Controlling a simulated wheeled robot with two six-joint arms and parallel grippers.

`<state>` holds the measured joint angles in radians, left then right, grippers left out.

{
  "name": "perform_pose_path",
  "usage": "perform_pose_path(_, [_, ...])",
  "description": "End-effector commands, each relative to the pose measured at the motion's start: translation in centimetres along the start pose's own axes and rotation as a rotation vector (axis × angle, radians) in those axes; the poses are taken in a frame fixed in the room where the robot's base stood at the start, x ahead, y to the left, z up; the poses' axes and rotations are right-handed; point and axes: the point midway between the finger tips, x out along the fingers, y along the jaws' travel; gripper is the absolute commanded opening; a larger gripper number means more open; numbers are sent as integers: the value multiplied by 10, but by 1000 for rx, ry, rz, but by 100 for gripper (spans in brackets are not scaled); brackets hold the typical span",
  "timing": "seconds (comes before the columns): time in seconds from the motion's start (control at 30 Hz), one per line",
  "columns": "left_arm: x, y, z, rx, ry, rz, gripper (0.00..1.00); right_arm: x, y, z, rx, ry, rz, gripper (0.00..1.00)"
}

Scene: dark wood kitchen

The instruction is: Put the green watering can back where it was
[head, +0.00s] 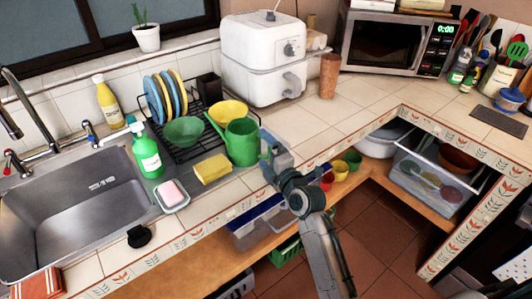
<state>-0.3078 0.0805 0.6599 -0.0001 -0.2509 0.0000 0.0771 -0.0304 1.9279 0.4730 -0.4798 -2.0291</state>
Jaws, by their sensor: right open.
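The green watering can (241,141) stands upright on the counter at the front right corner of the dish rack (192,138). My right gripper (270,153) is open at the can's right side, close to it. I cannot tell whether its fingers touch the can or pass around part of it. The can's right side is partly hidden by the gripper. My left gripper is not in view.
A yellow sponge (212,168), a soap dish (171,196) and a green spray bottle (147,152) stand left of the can. A white air fryer (262,60) stands behind it. Counter tiles to the right (310,130) are clear.

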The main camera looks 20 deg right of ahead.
Motion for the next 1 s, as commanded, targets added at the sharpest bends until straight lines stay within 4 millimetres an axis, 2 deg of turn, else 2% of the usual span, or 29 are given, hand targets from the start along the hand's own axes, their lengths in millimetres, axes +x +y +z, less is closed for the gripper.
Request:
perform_pose_path(0.2, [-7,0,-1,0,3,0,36,-1,4,0,1,0,-3,100])
perform_pose_path(0.3, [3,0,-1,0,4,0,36,-18,-1,0,-1,0,-2,100])
perform_pose_path(0.6, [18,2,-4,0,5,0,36,-84,-1,0,-3,0,-1,100])
perform_pose_path(0.7, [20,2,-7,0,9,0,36,-101,0,0,-2,1,-2,100])
perform_pose_path(0.83, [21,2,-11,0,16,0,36,-114,1,0,-1,0,-2,100])
perform_pose_path(1.0, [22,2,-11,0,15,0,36,-120,3,0,0,0,0,100])
